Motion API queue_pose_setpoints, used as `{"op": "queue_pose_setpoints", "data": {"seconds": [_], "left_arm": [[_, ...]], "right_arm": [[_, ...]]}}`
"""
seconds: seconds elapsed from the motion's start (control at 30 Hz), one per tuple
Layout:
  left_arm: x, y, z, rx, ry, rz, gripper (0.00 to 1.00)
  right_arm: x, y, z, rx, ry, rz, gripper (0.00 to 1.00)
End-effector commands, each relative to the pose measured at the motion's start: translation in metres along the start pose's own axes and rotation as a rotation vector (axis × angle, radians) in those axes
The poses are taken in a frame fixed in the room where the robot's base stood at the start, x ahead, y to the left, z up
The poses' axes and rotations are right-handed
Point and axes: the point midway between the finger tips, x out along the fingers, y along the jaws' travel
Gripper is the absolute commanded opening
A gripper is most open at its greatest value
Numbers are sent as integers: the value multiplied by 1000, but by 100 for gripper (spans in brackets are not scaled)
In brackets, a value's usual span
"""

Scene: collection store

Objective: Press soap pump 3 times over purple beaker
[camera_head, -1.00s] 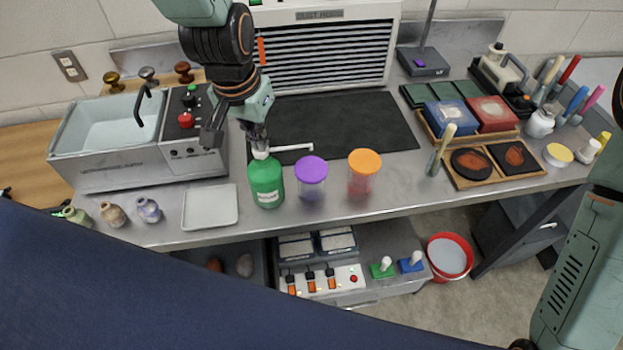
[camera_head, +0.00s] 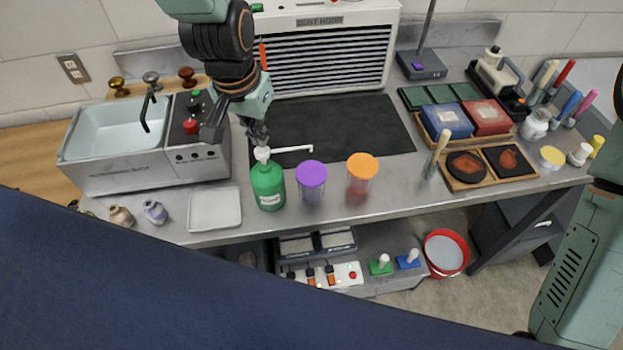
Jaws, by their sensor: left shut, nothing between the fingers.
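The green soap pump bottle (camera_head: 268,188) stands upright on the metal bench, its white spout (camera_head: 293,149) pointing right. The purple beaker (camera_head: 311,183), clear with a purple top, stands just right of the bottle, with the spout's tip close above and behind its top in the picture. My left gripper (camera_head: 259,136) is shut and empty, directly above the white pump head; I cannot tell if it touches. My right arm shows at the right edge, its gripper out of view.
An orange-topped beaker (camera_head: 361,180) stands right of the purple one. A white tray (camera_head: 214,209) lies left of the bottle. A sink unit (camera_head: 120,165) stands at the left, small vases (camera_head: 154,211) in front. A dark mat (camera_head: 350,125) lies behind.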

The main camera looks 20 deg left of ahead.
Motion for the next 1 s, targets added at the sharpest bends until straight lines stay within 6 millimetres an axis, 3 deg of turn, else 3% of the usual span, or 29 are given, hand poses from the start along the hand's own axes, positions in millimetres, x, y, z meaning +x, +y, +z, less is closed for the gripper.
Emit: {"op": "queue_pose_setpoints", "data": {"seconds": [0.53, 1.0], "left_arm": [[2, 0, 0, 0, 1, 0, 0], [16, 0, 3, 0, 1, 0, 0]], "right_arm": [[2, 0, 0, 0, 0, 0, 40], [11, 0, 0, 0, 0, 0, 40]]}}
